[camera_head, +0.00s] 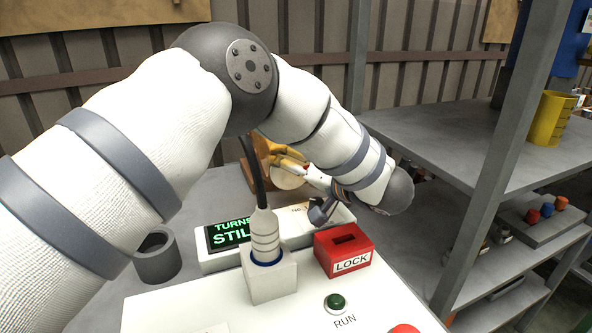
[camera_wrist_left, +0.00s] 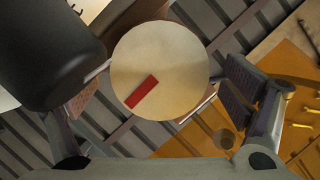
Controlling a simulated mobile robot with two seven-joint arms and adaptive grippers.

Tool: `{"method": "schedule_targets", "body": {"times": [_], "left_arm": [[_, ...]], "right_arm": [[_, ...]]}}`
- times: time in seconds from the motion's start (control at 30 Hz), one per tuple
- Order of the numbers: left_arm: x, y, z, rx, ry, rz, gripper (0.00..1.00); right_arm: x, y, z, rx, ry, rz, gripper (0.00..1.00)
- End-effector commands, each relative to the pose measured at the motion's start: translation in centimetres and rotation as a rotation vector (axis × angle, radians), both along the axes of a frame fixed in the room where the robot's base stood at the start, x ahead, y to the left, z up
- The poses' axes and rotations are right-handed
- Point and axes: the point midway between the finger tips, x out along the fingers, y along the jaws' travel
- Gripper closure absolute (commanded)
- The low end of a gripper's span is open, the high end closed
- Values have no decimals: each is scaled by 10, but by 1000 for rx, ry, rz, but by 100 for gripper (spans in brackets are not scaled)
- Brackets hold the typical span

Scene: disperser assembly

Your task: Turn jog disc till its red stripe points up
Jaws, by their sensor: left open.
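The jog disc (camera_wrist_left: 160,65) is a round cream disc seen nearly face-on in the left wrist view. Its red stripe (camera_wrist_left: 141,92) lies toward the lower left, slanted, well off the middle. My left gripper (camera_wrist_left: 165,95) is open, with its fingers apart on either side of the disc; I cannot tell whether either touches it. My right gripper is not in view.
A white panel carries a green-lettered display (camera_head: 229,232) reading TURNS and STIL, partly covered. A cable plug (camera_head: 265,240) stands in a white socket block. A red LOCK block (camera_head: 343,250), green RUN button (camera_head: 336,302) and grey cup (camera_head: 157,258) are near. Grey shelving (camera_head: 487,180) stands right.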

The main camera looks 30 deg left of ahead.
Motion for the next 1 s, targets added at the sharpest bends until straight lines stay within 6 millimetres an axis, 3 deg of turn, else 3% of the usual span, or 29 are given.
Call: {"method": "schedule_targets", "body": {"times": [0.07, 0.27, 0.67, 1.0], "left_arm": [[0, 0, 0, 0, 0, 0, 11], [0, 0, 0, 0, -1, 0, 54], [-1, 0, 4, -40, -49, 2, 54], [-3, 2, 9, -217, -251, 1, 54]], "right_arm": [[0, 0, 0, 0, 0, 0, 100], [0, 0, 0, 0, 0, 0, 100], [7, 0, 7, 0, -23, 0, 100], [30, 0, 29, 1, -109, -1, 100]]}}
